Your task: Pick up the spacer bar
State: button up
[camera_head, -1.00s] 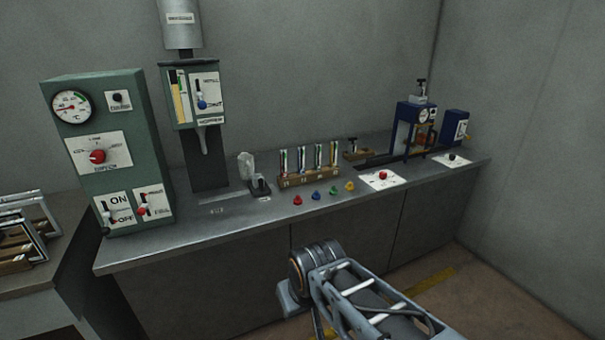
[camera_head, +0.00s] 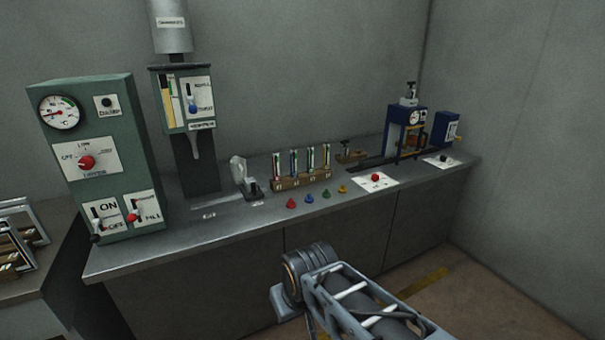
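I cannot pick out a spacer bar for certain in the head view. A small brown wooden piece with a dark upright part (camera_head: 349,155) lies on the grey bench (camera_head: 240,222) towards the back, left of the blue press; I cannot tell whether it is the bar. My arm (camera_head: 345,297) reaches in from the bottom right, in front of the bench. My gripper's fingers do not show, so its state is hidden.
A green control cabinet (camera_head: 98,155), a dispenser (camera_head: 184,100), a rack of tubes (camera_head: 300,180), several coloured knobs (camera_head: 309,198) and a blue press (camera_head: 405,130) stand along the bench. Framed pieces (camera_head: 20,240) stand on a side table at the left. Floor shows at right.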

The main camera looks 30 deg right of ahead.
aim_at(275, 156)
jog(key=z, duration=0.85)
jog(key=i, duration=1.85)
jog(key=u, duration=0.4)
